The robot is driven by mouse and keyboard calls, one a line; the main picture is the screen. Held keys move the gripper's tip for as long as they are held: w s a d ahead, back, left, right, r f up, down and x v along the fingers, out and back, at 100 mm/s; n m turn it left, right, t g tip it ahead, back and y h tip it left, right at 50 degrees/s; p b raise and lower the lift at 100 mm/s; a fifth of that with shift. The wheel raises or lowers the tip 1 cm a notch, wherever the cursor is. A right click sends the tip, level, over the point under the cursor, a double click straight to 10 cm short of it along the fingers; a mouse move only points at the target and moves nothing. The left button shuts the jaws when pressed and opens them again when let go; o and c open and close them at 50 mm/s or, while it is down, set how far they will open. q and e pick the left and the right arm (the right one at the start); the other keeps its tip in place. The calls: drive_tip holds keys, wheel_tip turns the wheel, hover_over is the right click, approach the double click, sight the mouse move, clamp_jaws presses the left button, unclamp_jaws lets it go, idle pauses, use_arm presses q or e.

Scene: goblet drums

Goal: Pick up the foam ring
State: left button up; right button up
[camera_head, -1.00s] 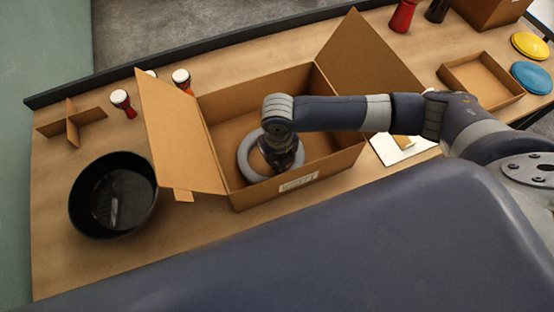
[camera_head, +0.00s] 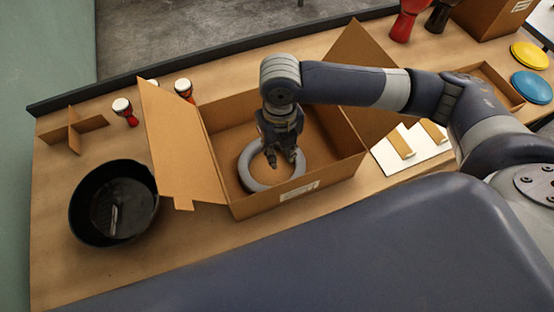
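The grey foam ring (camera_head: 246,172) lies flat inside the open cardboard box (camera_head: 225,118). My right gripper (camera_head: 281,162) is above the ring, pointing down into the box. Its two fingers are apart with nothing seen between them. The gripper hides part of the ring's far side. My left gripper is not in view.
The box flaps (camera_head: 181,145) stand spread at left and right. A black bowl (camera_head: 85,222) stands to the left, near a cardboard divider (camera_head: 73,128) and small red drums (camera_head: 126,112). A white board with wooden blocks (camera_head: 403,146) lies right of the box.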

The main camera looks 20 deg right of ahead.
drive_tip(key=shift+o, duration=0.9)
drive_tip(key=shift+w+d+f+m, duration=0.15)
drive_tip(key=shift+w+m, duration=0.2)
drive_tip(key=shift+m, duration=0.45)
drive_tip(key=w+d+f+m+b, duration=0.1)
drive_tip(key=w+d+m+b, duration=0.2)
drive_tip(key=m, duration=1.1)
drive_tip(key=w+d+f+m+b, duration=0.1)
drive_tip(key=w+d+m, duration=0.3)
drive_tip(key=m, duration=0.9)
drive_tip(key=shift+m, duration=0.3)
drive_tip(key=f, duration=0.1)
drive_tip(key=w+a+f, duration=0.1)
drive_tip(key=f, duration=0.3)
drive_tip(key=shift+w+a+f, duration=0.1)
drive_tip(key=shift+w+a, duration=0.05)
drive_tip(key=f+p, duration=0.1)
drive_tip(key=f, duration=0.3)
drive_tip(key=shift+a+f, duration=0.1)
drive_tip(key=shift+a, duration=0.1)
drive_tip(key=shift+f, duration=0.55)
clamp_jaws()
